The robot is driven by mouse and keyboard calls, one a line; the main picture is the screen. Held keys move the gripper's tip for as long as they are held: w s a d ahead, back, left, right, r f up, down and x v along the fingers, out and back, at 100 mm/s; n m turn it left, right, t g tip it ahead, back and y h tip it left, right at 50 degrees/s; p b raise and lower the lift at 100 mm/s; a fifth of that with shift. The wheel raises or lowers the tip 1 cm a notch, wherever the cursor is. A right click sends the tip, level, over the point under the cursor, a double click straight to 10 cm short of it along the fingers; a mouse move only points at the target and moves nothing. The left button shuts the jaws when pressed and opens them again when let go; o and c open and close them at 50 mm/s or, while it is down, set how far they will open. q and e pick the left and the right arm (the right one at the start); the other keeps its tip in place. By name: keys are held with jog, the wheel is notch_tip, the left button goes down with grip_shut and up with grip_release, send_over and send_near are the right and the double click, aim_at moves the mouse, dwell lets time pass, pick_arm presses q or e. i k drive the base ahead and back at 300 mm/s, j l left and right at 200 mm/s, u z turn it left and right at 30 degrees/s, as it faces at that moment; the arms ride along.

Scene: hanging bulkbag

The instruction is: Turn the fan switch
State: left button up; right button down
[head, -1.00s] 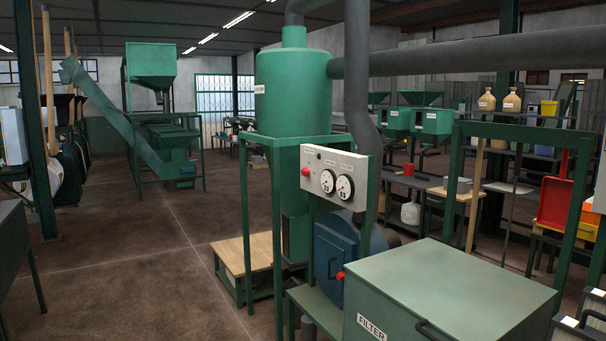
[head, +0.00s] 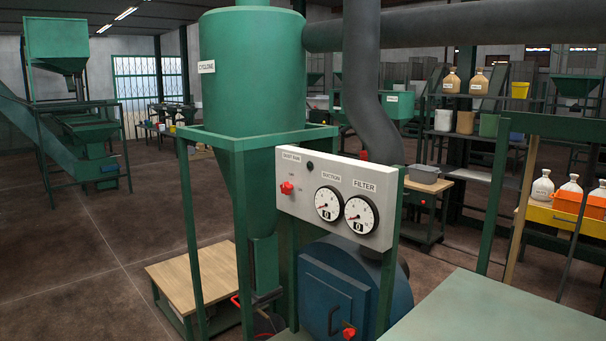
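A light grey control panel (head: 330,180) stands on green posts in the middle of the head view. It carries a red switch knob (head: 287,188) at its left, under a label that seems to read "DUST FAN". Small position marks sit beside the knob, too small to read surely. To the knob's right are two round white gauges, suction (head: 328,204) and filter (head: 361,214). A small dark round fitting (head: 310,166) sits above the knob. Neither of my grippers shows in this view.
The green cyclone (head: 252,80) stands behind the panel inside a green frame. A blue fan housing (head: 340,290) sits below the panel. A green box top (head: 500,310) fills the lower right. A wooden-topped low table (head: 195,275) stands lower left. Open floor (head: 80,260) lies at the left.

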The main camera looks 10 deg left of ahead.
aim_at(286, 187)
jog(key=i+j+z, duration=0.2)
jog(key=i+j, duration=0.2)
jog(key=j, duration=0.2)
jog(key=i+j+z, duration=0.2)
jog(key=i+j, duration=0.15)
jog(key=j, duration=0.3)
jog(key=i+j+z, duration=0.1)
jog(key=j, duration=0.25)
jog(key=i, duration=0.05)
